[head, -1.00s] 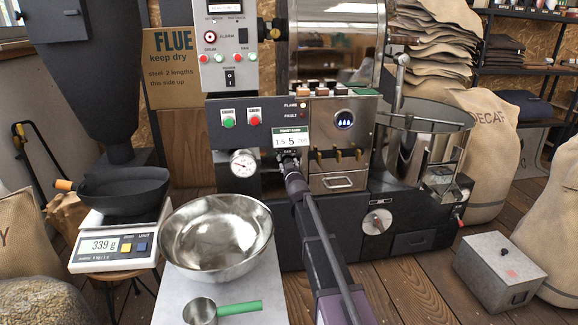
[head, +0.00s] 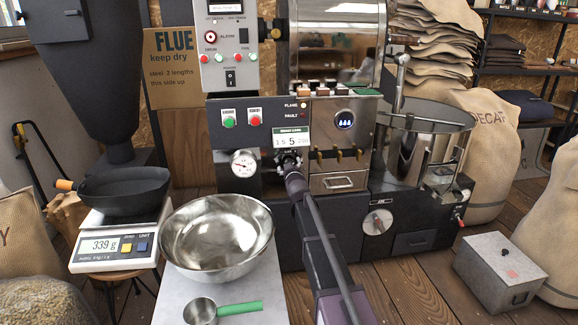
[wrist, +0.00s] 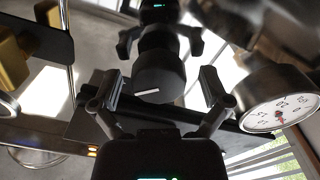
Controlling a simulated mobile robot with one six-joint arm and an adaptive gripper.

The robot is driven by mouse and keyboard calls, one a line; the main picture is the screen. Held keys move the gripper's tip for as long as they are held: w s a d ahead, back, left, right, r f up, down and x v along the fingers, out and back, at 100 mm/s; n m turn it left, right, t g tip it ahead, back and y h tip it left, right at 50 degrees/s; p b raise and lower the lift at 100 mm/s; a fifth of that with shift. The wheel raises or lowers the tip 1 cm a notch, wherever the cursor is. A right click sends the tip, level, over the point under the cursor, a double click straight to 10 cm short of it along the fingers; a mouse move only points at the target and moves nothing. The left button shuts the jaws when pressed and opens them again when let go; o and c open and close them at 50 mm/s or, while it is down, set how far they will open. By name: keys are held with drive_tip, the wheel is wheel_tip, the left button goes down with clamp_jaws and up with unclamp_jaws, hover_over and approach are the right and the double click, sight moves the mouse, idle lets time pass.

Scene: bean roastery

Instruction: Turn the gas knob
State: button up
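The gas knob (wrist: 165,72) is a dark round knob with a white pointer line, seen in the middle of the wrist view. My gripper (wrist: 160,88) is open, with one finger to each side of the knob and a visible gap on both sides. In the head view my gripper (head: 290,162) is at the roaster front, just below the small white number card (head: 291,139), and hides most of the knob. I cannot tell how deep the fingertips reach around it.
A round dial gauge (wrist: 279,98) is close beside my gripper; the head view shows it left of the gripper (head: 243,163). Brass levers (head: 338,156) are close on the right. A steel bowl (head: 216,237) and a scoop (head: 201,311) lie on the front table.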

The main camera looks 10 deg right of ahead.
drive_tip(key=shift+s, duration=0.15)
drive_tip(key=s, duration=1.1)
drive_tip(key=shift+s, duration=0.4)
drive_tip(key=s+d+f+m+g+h+p, duration=0.1)
drive_tip(key=s+f+m+g+p, duration=0.15)
drive_tip(key=s+f+g, duration=0.4)
drive_tip(key=s+d+f+m+g+p, duration=0.1)
drive_tip(key=s+f+m+g+p, duration=0.2)
drive_tip(key=s, duration=0.6)
drive_tip(key=s+a+r+g+y+p, duration=0.15)
drive_tip(key=s+g+p, duration=0.55)
drive_tip(key=s, duration=1.1)
wheel_tip(320, 180, up, 37)
drive_tip(key=g+p, duration=0.1)
drive_tip(key=p, duration=3.4)
drive_tip(key=shift+a, duration=0.2)
drive_tip(key=shift+w+f+n+g+h, duration=0.1)
drive_tip(key=shift+f+n+g+h, duration=0.05)
drive_tip(key=shift+n+g+h, duration=0.1)
drive_tip(key=shift+c, duration=0.3)
